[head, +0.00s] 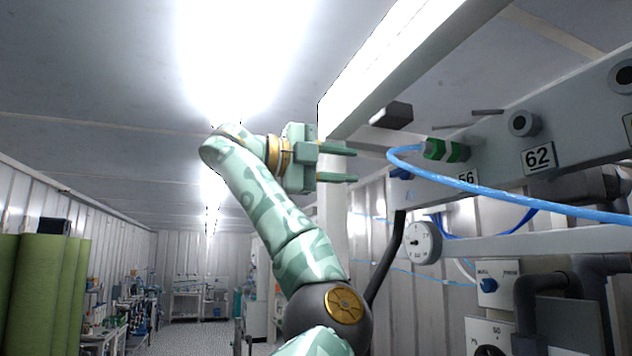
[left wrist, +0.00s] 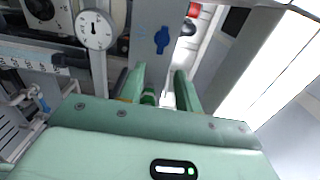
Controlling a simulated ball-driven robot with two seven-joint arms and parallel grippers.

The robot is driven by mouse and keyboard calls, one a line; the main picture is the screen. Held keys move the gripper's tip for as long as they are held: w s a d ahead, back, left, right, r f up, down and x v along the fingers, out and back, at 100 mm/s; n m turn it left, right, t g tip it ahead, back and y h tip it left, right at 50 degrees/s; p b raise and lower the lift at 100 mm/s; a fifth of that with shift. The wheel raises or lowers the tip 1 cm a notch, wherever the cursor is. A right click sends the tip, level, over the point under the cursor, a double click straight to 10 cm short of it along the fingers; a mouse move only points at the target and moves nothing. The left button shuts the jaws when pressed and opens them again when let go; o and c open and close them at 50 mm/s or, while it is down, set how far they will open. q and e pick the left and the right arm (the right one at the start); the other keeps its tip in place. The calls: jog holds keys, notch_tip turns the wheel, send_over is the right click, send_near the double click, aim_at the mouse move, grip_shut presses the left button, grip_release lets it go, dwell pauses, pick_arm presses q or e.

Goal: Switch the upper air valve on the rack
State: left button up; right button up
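A blue valve handle (head: 401,172) sits on the left end of the grey rack beam (head: 560,150), below a green hose fitting (head: 446,150). In the left wrist view a blue handle (left wrist: 162,40) shows on a grey face beyond the fingertips. My left gripper (head: 354,165) is open and empty, to the left of the rack end and apart from the handle. Its two green fingers point toward the rack; they also show in the left wrist view (left wrist: 160,72). My right gripper is not in view.
A light blue hose (head: 480,188) arcs from the fitting across the beam. A round gauge (head: 422,242) hangs below, with a small blue knob (head: 488,285) lower right. A white post (head: 332,215) stands behind my gripper. Green rolls (head: 35,290) stand far left.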

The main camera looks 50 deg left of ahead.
pick_arm(q)
jog(key=b+v, duration=0.3)
jog(key=v, duration=0.3)
jog(key=shift+w, duration=0.1)
dwell(0.4)
